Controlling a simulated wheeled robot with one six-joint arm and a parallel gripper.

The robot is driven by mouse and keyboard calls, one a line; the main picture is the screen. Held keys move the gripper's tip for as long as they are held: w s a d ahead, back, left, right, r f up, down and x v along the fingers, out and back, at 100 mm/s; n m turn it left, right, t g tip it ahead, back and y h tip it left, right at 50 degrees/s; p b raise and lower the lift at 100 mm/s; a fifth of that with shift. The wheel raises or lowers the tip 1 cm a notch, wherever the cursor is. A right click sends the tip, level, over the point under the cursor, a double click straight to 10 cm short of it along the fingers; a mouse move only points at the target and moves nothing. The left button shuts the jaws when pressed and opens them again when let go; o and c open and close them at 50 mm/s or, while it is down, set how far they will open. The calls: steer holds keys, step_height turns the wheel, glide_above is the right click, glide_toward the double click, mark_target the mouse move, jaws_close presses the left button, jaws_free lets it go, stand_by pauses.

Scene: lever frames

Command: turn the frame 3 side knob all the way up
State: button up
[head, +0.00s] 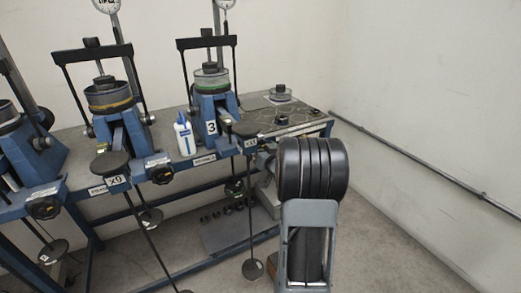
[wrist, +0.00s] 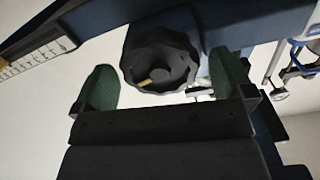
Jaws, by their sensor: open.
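In the wrist view a black scalloped knob (wrist: 160,48) with a small yellow mark on its face fills the upper middle. My gripper (wrist: 164,66) is open, with one green finger to the left of the knob and one to the right. Gaps show between the fingers and the knob's rim; I cannot tell how far the fingertips reach along it. In the head view frame 3 (head: 212,108) is the blue frame with the "3" label, at the rear right of the bench. My dark arm hides the gripper and the frame's side knob there.
Other blue frames (head: 118,122) stand to the left, with similar black knobs (head: 160,168) on the bench's front. A white bottle (head: 184,135) stands beside frame 3. Black weights hang on rods (head: 252,268) below the bench. Open floor (head: 385,235) lies to the right.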

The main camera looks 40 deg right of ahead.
steer(key=shift+c, duration=0.5)
steer(key=c, duration=0.8)
steer(key=shift+m, duration=0.4)
steer(key=shift+c, duration=0.2)
steer(key=o, duration=0.9)
steer(key=shift+o, duration=0.2)
steer(key=s+a+p, duration=0.1)
steer(key=s+a, duration=0.1)
steer(key=s, duration=1.1)
steer(key=shift+s, duration=0.35)
